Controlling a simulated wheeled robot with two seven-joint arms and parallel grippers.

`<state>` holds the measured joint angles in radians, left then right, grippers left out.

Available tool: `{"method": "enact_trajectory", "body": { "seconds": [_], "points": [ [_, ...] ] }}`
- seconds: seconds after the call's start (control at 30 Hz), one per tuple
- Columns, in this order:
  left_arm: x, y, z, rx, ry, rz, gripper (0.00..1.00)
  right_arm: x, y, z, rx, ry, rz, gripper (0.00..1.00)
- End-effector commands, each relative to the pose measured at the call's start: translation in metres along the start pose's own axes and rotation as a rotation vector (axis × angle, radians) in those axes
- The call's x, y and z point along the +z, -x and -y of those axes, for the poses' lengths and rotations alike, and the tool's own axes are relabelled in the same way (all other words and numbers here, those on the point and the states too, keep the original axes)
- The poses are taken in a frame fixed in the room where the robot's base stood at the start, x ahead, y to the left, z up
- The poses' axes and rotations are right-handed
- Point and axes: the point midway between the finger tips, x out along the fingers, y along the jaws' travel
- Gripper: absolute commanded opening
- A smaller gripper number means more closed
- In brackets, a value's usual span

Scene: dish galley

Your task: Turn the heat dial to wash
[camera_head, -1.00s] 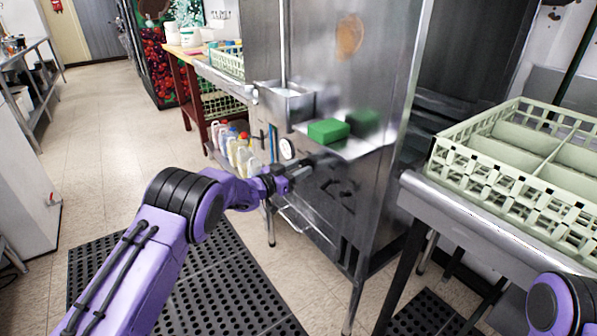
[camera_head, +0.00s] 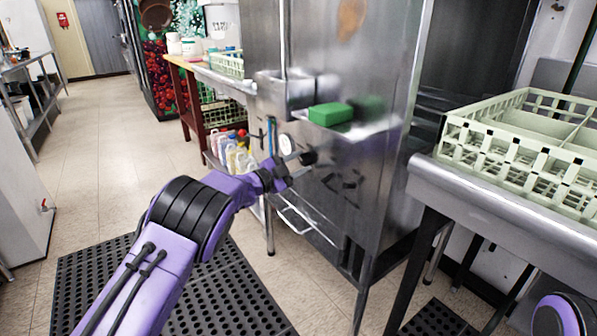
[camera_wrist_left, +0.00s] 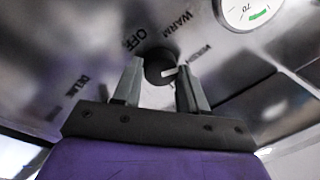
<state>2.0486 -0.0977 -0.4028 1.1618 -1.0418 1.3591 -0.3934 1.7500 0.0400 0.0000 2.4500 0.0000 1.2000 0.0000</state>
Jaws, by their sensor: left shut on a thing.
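The heat dial (camera_wrist_left: 158,67) is a round black knob with a white pointer mark on the steel panel. In the left wrist view it sits between the fingertips of my left gripper (camera_wrist_left: 160,78), which is shut on it. The pointer mark faces right, toward the right finger. Printed words OFF (camera_wrist_left: 142,37) and WARM (camera_wrist_left: 174,24) stand above the knob, and another label at its upper right is partly blurred. In the head view the left gripper (camera_head: 296,164) reaches the dial (camera_head: 308,157) on the front of the machine (camera_head: 345,215). My right gripper is out of view.
A rack (camera_head: 500,135) stands on the right counter. Bottles (camera_head: 235,155) stand at left.

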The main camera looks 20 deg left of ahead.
Motion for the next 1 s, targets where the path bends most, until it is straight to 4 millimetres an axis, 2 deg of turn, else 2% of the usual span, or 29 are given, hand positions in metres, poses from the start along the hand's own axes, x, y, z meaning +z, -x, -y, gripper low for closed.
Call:
{"method": "enact_trajectory", "body": {
  "seconds": [0.23, 0.8, 0.83, 0.87, 0.9, 1.0],
  "points": [
    [0.0014, 0.0001, -0.0013, 0.001, -0.088, -0.01, 0.12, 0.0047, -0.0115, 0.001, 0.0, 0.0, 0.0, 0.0],
    [0.0006, 0.0, -0.0002, 0.002, -0.116, -0.012, 0.12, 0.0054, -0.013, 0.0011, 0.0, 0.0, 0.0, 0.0],
    [0.0006, 0.0, -0.0002, 0.002, -0.116, -0.012, 0.49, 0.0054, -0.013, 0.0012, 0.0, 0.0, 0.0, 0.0],
    [0.0007, 0.0001, -0.0002, 0.002, -0.116, -0.012, 0.58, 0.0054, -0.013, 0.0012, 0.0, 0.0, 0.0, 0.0],
    [0.0006, 0.0, -0.0002, 0.002, -0.116, -0.013, 0.67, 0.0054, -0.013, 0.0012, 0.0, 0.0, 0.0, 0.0],
    [0.0006, 0.0, -0.0002, 0.001, -0.115, -0.013, 0.67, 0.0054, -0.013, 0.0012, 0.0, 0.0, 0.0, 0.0]
  ]
}}
